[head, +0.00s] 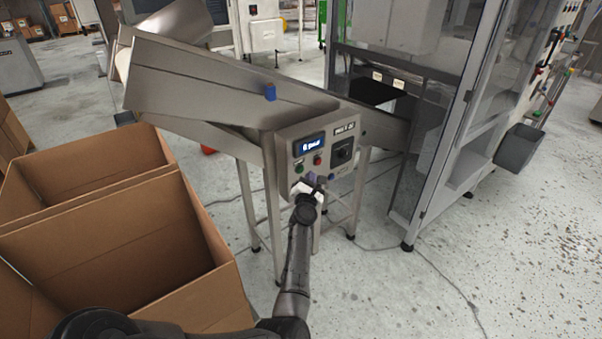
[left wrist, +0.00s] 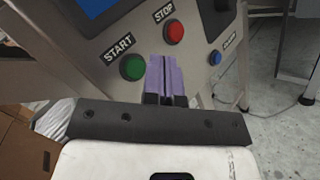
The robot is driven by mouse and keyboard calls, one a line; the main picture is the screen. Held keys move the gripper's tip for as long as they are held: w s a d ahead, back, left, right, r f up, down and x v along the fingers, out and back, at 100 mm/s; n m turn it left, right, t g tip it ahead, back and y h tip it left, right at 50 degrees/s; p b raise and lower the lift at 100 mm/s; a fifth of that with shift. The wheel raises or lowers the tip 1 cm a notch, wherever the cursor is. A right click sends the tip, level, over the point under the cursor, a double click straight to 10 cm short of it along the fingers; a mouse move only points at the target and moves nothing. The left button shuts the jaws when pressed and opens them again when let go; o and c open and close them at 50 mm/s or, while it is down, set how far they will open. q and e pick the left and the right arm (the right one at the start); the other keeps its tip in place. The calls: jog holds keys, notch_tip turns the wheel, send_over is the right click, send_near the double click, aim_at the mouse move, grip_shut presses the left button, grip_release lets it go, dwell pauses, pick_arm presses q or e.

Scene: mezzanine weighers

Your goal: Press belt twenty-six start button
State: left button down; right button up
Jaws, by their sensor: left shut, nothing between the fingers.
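The control panel (head: 338,151) is a grey box on the conveyor's side, with a blue display (head: 309,145) and a black dial. The green start button (left wrist: 133,67) has a START label above it in the left wrist view; it also shows in the head view (head: 299,168). The red stop button (left wrist: 173,30) lies up and to the right of it. My left gripper (left wrist: 166,60) is shut and empty, its purple fingers in front of the panel, just right of the green button. Contact with the panel cannot be told. My right gripper is not in view.
Open cardboard boxes (head: 105,262) stand left of my left arm. A glass-walled machine frame (head: 462,120) stands to the right. A blue button (left wrist: 215,57) is at the panel's right.

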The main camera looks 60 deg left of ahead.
aim_at(300, 170)
pick_arm(q)
jog(key=shift+s+a, duration=0.1)
jog(key=shift+a, duration=0.55)
dwell(1.1)
jog(key=shift+a, duration=0.2)
dwell(0.6)
jog(key=shift+a, duration=0.35)
dwell(0.4)
